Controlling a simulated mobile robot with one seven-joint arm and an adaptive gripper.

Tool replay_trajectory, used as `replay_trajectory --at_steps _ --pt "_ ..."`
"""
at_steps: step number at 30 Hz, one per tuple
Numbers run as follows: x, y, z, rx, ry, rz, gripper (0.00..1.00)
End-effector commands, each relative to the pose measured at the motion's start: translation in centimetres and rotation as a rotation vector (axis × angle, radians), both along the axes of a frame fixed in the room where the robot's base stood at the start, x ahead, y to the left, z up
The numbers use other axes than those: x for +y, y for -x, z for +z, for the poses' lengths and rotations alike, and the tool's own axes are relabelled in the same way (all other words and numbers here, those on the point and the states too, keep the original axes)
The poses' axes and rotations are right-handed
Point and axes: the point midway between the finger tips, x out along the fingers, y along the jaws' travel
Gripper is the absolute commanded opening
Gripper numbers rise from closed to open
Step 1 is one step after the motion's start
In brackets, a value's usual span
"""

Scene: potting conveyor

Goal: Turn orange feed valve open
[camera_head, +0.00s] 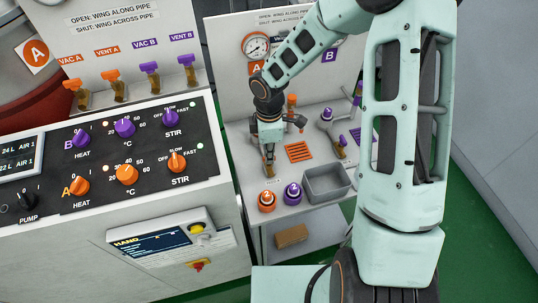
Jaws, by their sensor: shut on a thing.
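My gripper (268,156) reaches down onto the left part of the grey bench behind the two bottles. Its jaws are shut on the orange feed valve, whose brass-coloured lower part (270,174) shows just below the fingers. The valve's wing is mostly hidden by my gripper, so I cannot tell its angle. Signs at the top left say that open is wing along pipe and shut is wing across pipe.
An orange-capped bottle (267,201) and a purple-capped bottle (292,195) stand close in front of my gripper. A grey bin (327,182) stands to their right. A control console (120,160) fills the left. A round gauge (256,45) is on the back panel.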

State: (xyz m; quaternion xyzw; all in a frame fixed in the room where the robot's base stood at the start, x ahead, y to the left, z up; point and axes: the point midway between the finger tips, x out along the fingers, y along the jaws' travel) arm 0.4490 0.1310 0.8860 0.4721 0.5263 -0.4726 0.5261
Motion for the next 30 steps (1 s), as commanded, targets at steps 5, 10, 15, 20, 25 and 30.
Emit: replay_trajectory --at_steps 5,10,15,20,25,30 --pt "0.01 -0.11 -0.22 -0.004 0.001 -0.154 0.00" --pt "0.04 -0.14 -0.22 -0.005 0.000 -0.316 0.00" --pt "0.05 -0.11 -0.22 -0.004 0.000 -0.478 0.00" --pt "0.06 -0.12 -0.22 -0.005 -0.001 -0.631 0.00" --pt "0.05 -0.11 -0.22 -0.004 -0.001 -0.792 0.00" --pt "0.08 -0.11 -0.20 -0.004 -0.002 -0.953 0.00"
